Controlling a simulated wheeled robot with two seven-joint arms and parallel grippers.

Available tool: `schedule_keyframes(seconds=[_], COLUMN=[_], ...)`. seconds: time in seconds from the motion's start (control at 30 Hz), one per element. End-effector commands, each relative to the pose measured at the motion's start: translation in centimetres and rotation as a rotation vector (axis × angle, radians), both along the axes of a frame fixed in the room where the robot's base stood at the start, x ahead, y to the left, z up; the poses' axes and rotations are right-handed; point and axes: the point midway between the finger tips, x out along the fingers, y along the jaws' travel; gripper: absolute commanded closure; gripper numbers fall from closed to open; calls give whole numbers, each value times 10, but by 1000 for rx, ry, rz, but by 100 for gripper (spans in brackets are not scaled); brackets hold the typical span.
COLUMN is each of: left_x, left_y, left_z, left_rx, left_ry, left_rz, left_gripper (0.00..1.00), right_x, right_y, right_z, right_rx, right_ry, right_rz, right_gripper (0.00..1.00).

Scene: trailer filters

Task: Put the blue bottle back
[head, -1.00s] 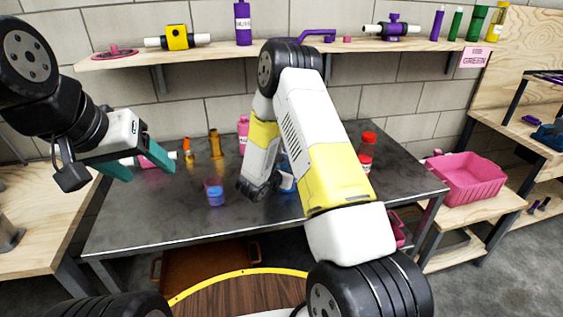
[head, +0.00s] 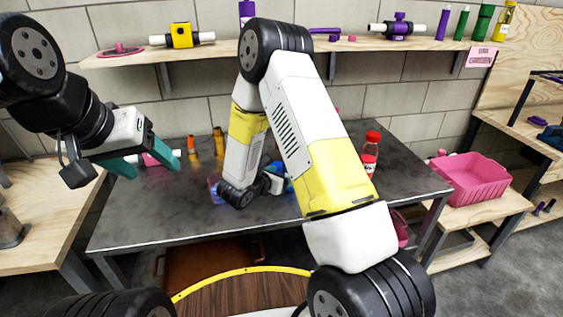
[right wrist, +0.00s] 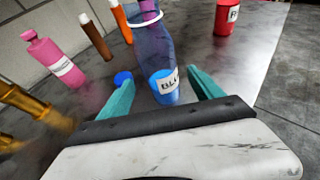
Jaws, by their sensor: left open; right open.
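The blue bottle (right wrist: 165,86) shows in the right wrist view, see-through with blue at its lower end and a white label starting "BL". My right gripper (right wrist: 158,80) is open, with its teal fingers on either side of the bottle. Contact cannot be told. In the head view, blue (head: 275,170) shows beside my right wrist, which hides most of that spot. A see-through, purple-tinted vessel (head: 214,186) stands left of that wrist, partly hidden. My left gripper (head: 150,165) is open and empty above the table's left part.
Orange (head: 191,148) and gold (head: 218,142) bottles stand at the table's back left. A pink bottle (right wrist: 55,62) shows in the wrist view. The wall shelf (head: 240,50) holds several items. A pink bin (head: 470,180) stands at right.

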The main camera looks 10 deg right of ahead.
Motion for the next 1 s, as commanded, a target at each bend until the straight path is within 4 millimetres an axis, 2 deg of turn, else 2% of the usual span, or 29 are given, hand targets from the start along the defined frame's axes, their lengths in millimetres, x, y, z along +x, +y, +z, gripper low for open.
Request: schedule_keyframes(seconds=[0.1,0.27,0.37,0.47,0.57,0.63,0.73,0.87,1.0], left_x=[0,0,0,0,0,0,0,0,0], left_y=[0,0,0,0,0,0,0,0,0], left_z=[0,0,0,0,0,0,0,0,0], left_rx=[0,0,0,0,0,0,0,0,0], left_ry=[0,0,0,0,0,0,0,0,0], left_rz=[0,0,0,0,0,0,0,0,0], left_gripper=[36,36,36,36,36,36,36,36,36], right_x=[-12,-21,-27,-41,-67,-91,-131,-180,-223], right_y=[13,17,5,-21,-50,-69,-86,-90,-74], right_z=[7,15,31,58,90,112,137,161,183], right_rx=[0,4,33,97,201,301,470,722,1033], right_ry=[0,-4,-21,-55,-102,-144,-204,-288,-379], right_rz=[3,-9,-77,-210,-393,-543,-756,-1012,-1256], right_gripper=[25,25,25,25,25,25,25,25,25])
